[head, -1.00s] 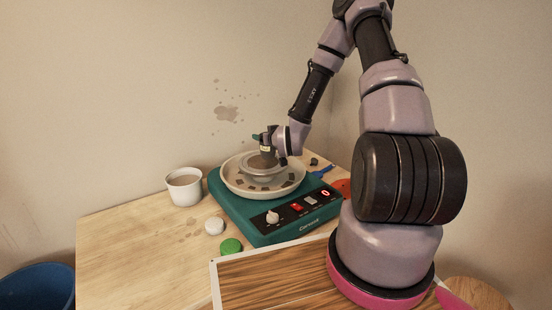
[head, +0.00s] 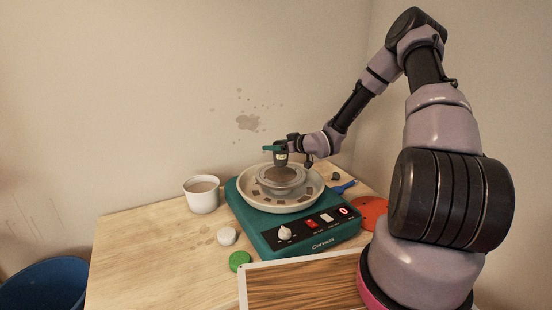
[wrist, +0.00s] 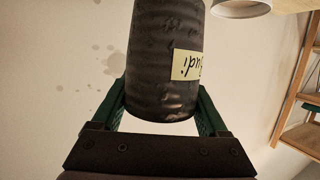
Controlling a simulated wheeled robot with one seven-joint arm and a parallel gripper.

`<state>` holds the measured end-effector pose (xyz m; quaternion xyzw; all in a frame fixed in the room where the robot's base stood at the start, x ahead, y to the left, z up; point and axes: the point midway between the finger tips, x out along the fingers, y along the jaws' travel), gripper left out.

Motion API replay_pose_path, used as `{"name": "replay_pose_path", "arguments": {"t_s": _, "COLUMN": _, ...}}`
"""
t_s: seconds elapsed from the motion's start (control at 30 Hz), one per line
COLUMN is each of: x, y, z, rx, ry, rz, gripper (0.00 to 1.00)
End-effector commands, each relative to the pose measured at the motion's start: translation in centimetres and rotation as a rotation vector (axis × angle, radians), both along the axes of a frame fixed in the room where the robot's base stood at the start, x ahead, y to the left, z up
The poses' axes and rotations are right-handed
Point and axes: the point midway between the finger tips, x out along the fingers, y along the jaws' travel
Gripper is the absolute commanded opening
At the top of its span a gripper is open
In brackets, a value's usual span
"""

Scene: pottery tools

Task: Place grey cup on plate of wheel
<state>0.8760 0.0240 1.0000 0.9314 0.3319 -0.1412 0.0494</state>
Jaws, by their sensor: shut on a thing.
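The grey cup (head: 281,159) is dark and ribbed, with a pale yellow label. My gripper (head: 279,149) is shut on it. In the wrist view the cup (wrist: 160,55) sits between the green fingers of my gripper (wrist: 158,112). The wheel (head: 322,236) has a teal body and a pale basin (head: 250,196) around its round plate (head: 283,180). The cup is over the plate and looks upright in the head view. I cannot tell whether its base touches the plate.
A white cup (head: 202,198) with brown contents stands left of the wheel. A white lump (head: 227,236) and a green lump (head: 239,260) lie in front of it. A blue tool (head: 344,187) and a red disc (head: 371,211) lie to the right. The table's left part is clear.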

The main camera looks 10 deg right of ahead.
Motion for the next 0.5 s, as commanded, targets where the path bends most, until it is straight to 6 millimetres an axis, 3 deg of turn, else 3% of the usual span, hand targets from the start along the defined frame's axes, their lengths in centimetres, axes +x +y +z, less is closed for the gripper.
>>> {"name": "replay_pose_path", "arguments": {"t_s": 0.3, "x": 0.0, "y": 0.0, "z": -3.6, "rx": 0.001, "ry": -0.001, "rz": 0.000, "gripper": 0.08}}
{"name": "replay_pose_path", "arguments": {"t_s": 0.5, "x": 0.0, "y": 0.0, "z": -4.0, "rx": 0.000, "ry": -0.003, "rz": 0.000, "gripper": 0.08}}
